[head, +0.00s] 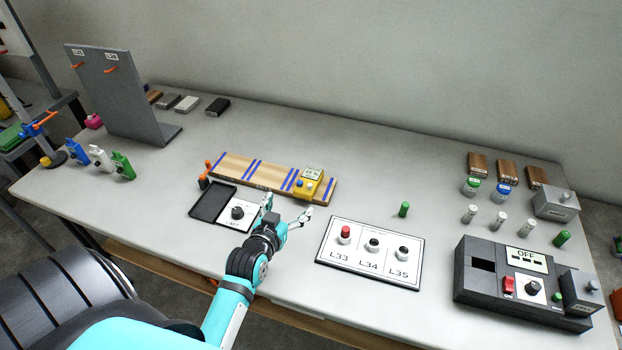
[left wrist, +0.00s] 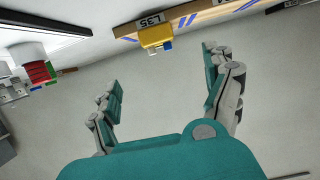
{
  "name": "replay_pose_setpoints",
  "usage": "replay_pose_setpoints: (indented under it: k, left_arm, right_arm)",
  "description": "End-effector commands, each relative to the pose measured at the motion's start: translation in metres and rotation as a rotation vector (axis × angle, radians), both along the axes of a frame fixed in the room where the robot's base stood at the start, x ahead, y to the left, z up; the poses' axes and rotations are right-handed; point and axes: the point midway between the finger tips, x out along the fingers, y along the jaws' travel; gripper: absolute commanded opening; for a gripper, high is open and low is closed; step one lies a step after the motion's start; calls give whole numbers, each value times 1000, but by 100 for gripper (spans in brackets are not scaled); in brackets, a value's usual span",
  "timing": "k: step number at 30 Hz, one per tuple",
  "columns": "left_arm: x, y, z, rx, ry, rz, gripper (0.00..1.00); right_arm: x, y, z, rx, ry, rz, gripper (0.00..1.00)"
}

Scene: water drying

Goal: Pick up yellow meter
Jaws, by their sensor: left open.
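The yellow meter (head: 308,183) with a small display sits on the right part of a wooden board with blue stripes (head: 240,173). In the left wrist view the yellow meter (left wrist: 156,36) is upside down near the top, beyond the fingers. My left gripper (head: 285,208) is open and empty, just in front of the meter and apart from it. In the left wrist view its two fingers (left wrist: 165,80) are spread with bare table between them. My right gripper is not in view.
A black tray with a knob panel (head: 213,201) lies left of my gripper. A white panel marked L33, L34, L35 (head: 342,268) lies to the right, with a green cylinder (head: 403,209) behind it. A dark box marked OFF (head: 478,292) stands at the far right.

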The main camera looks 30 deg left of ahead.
Motion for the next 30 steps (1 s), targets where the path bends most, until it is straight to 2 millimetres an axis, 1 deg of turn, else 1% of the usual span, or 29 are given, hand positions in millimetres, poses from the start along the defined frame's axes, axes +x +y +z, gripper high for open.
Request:
replay_pose_setpoints:
  k: [1, 3, 6, 7, 10, 12, 16, 19, 23, 27, 30]
  left_arm:
    - [13, 3, -1, 0, -3, 0, 84]
    - [27, 6, -7, 0, -2, 0, 84]
    - [47, 11, -13, 0, -1, -1, 84]
    - [53, 12, -15, 0, -1, -1, 84]
    - [69, 16, -20, -1, -1, -1, 84]
    - [77, 18, -24, -1, 1, -1, 84]
    - [84, 20, -26, -1, 1, -1, 84]
    - [91, 22, -28, 0, 0, -1, 84]
    - [109, 26, -32, 0, 0, -1, 84]
    - [126, 30, -40, 0, 0, -1, 84]
    - [132, 31, -42, 0, 1, -1, 84]
  right_arm:
    - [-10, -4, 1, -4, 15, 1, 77]
    - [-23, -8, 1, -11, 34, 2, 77]
    - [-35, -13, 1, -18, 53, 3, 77]
    - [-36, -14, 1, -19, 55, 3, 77]
    - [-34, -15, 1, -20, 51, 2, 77]
    - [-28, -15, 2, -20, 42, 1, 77]
    - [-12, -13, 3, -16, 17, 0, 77]
    - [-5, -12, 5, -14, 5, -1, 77]
    - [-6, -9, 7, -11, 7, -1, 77]
    - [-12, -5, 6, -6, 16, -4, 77]
    - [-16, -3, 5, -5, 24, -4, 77]
